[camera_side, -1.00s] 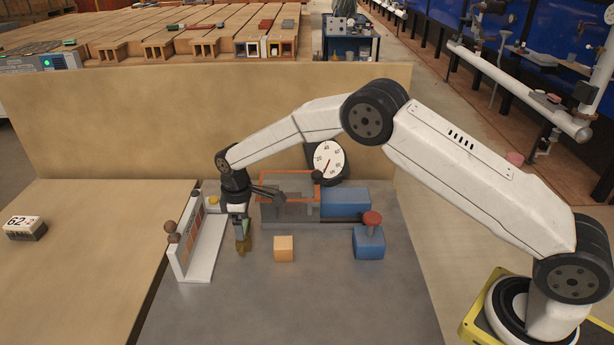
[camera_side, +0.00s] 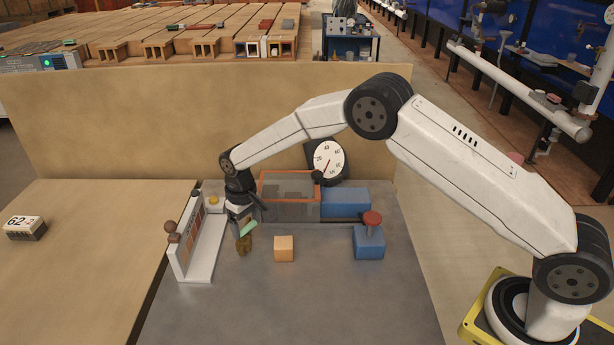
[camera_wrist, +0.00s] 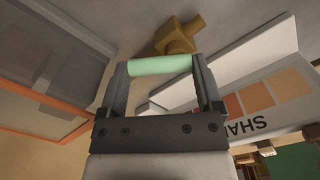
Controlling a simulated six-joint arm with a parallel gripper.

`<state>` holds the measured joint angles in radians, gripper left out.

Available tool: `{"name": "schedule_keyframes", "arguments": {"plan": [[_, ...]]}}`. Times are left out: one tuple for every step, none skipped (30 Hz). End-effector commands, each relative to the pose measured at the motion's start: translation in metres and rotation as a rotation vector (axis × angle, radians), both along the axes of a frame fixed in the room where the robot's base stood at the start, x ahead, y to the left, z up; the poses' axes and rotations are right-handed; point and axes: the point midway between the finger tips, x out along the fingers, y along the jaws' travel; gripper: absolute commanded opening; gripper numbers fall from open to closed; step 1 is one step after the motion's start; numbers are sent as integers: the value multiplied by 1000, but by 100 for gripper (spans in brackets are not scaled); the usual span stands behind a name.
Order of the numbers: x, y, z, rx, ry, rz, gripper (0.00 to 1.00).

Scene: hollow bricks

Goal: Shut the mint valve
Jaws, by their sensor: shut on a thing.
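The mint valve's handle (camera_wrist: 160,65) is a pale green bar in the wrist view, spanning between my two fingers. In the side view the mint handle (camera_side: 248,228) sits slanted at the top of a brass valve body (camera_side: 244,244). The brass body also shows in the wrist view (camera_wrist: 178,38), just beyond the handle. My gripper (camera_side: 240,215) is above the valve, its fingers shut on the handle; in the wrist view the fingers (camera_wrist: 161,85) press its two ends. Where handle meets body is partly hidden.
A white stand with colour patches (camera_side: 205,255) is close on the left. An orange-rimmed clear box (camera_side: 290,205) stands right of my gripper. An orange block (camera_side: 284,248) and a blue block with a red knob (camera_side: 369,242) are to the right. The front of the grey table is clear.

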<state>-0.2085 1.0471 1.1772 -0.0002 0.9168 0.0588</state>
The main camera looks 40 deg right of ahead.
Motion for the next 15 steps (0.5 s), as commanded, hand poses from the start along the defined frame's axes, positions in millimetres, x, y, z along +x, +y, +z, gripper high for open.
{"name": "schedule_keyframes", "arguments": {"plan": [[-1,0,0,0,2,-43,25],[-2,0,0,0,3,-72,25],[-3,0,0,0,2,-110,25],[-3,0,0,0,2,-138,25],[-3,0,0,0,2,-167,25],[-4,0,0,0,2,-205,25],[-5,0,0,0,2,-233,25],[-5,0,-1,0,2,-262,25],[-6,0,-1,0,2,-300,25],[-6,0,-1,0,3,-328,25],[-7,0,-1,0,3,-356,25],[-7,0,-1,0,3,-395,25],[-8,0,-1,0,3,-423,25],[-8,0,0,0,3,-451,25],[-9,1,0,0,3,-490,25]]}}
